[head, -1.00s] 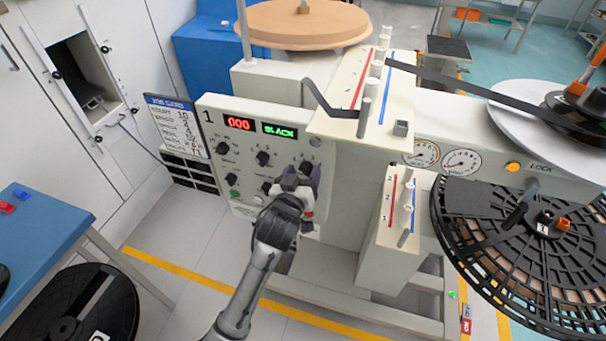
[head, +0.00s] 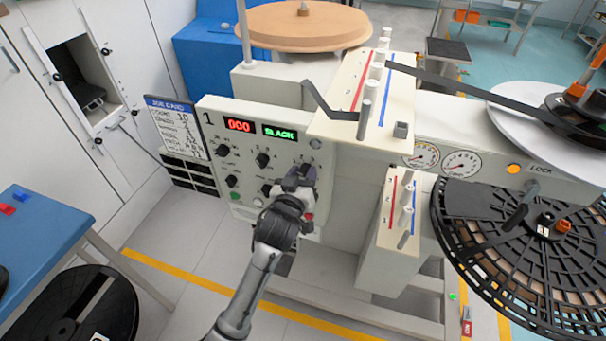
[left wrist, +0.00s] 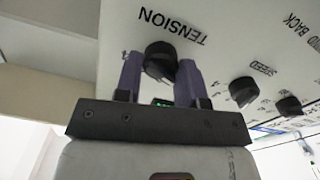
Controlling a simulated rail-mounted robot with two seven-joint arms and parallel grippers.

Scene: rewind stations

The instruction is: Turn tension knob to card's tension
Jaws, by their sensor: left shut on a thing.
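The tension knob (left wrist: 160,58), black and round under the printed word TENSION, sits on the white front panel (head: 232,178). My left gripper (left wrist: 160,72) is shut on it, with one purple-grey finger on each side. In the head view my left gripper (head: 300,176) is at the panel's right side and hides most of this knob. The job card (head: 178,128), with a blue header and handwritten lines, is left of the panel; its tension value is too small for me to read surely. My right gripper is not in view.
The panel shows a red 000 display (head: 239,125) and a green SLACK display (head: 279,132). Other black knobs, such as the speed knob (left wrist: 243,92), are close by. A cream guide plate (head: 340,122) overhangs at the upper right. The floor in front is clear.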

